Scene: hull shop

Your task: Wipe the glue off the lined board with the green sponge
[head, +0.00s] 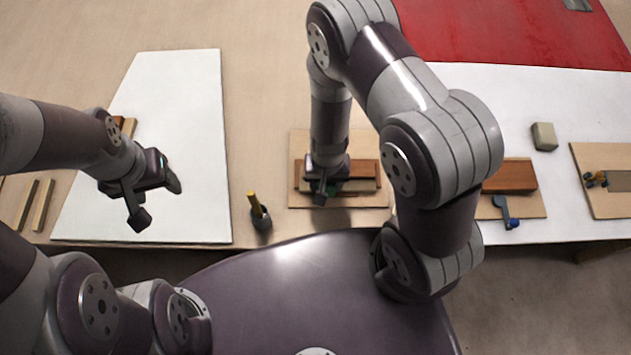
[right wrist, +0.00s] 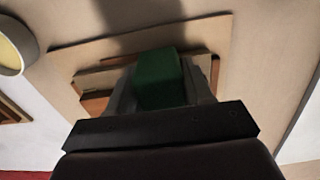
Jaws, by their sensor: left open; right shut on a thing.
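My right gripper (head: 322,192) is shut on the green sponge (right wrist: 160,80), which shows large between its fingers in the right wrist view. It is over a pale wooden board (head: 300,148) with reddish-brown wooden strips (head: 364,172), at the table's front middle. The sponge and gripper hide part of this board, and I cannot tell whether the sponge touches it. No glue can be made out, and I cannot tell whether this is the lined board. My left gripper (head: 157,202) is open and empty above a white panel (head: 190,110) at the left.
A small dark pot (head: 261,220) with a yellow-handled tool stands between the panel and the board. To the right are another brown block (head: 511,176), a blue clamp-like tool (head: 507,212), a beige block (head: 543,136) and another board (head: 590,155). A red surface (head: 500,30) lies behind.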

